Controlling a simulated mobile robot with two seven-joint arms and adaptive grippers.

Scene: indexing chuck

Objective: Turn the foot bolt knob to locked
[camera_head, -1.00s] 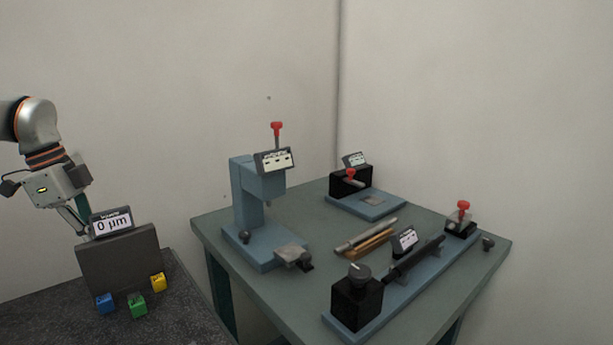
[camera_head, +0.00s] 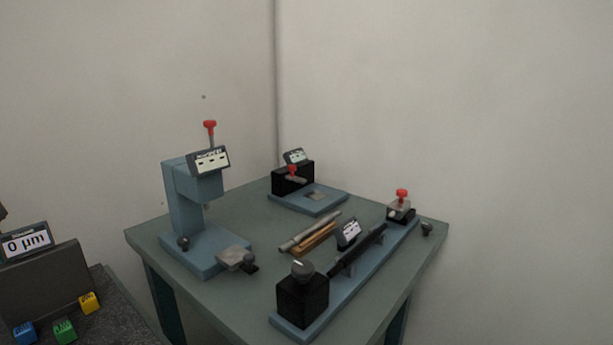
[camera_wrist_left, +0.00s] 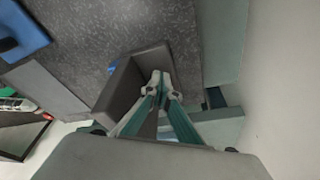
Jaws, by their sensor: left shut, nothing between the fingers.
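Small dark knobs sit low on the fixtures on the green table (camera_head: 150,240). One knob (camera_head: 183,243) is on the foot of the blue press-like stand (camera_head: 183,205). My left gripper (camera_wrist_left: 161,82) is shut and empty in the left wrist view, over the dark grey display block. My right gripper is not in view.
The grey display block (camera_head: 45,285) reads 0 µm on a dark speckled bench at left, with blue (camera_head: 25,332), green (camera_head: 65,331) and yellow (camera_head: 89,303) cubes. Red-handled fixtures stand at the table's back and right. Walls close off behind; a gap separates bench and table.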

